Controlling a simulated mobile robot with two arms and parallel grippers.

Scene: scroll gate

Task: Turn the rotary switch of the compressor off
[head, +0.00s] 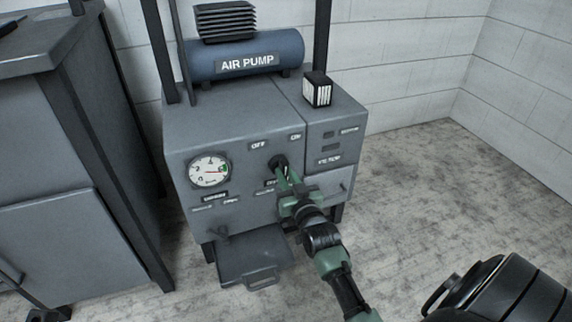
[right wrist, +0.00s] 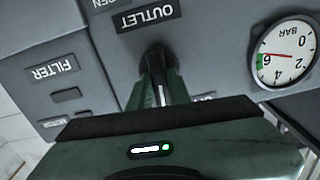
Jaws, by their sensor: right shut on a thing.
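The compressor (head: 235,165) is a grey cabinet with a blue tank marked AIR PUMP (head: 247,62) on top. Its black rotary switch (head: 277,161) sits on the front panel, below and between the OFF label (head: 258,146) and the ON label (head: 295,137). My right gripper (head: 283,170) is shut on the switch and covers part of it. In the right wrist view the panel appears upside down, and the black switch (right wrist: 157,58) shows between the green fingers (right wrist: 160,85). The knob's exact angle is hard to tell. My left gripper is not in view.
A round pressure gauge (head: 209,171) is left of the switch. A dark tray (head: 255,258) juts out low in front. Another grey cabinet (head: 60,150) stands at left.

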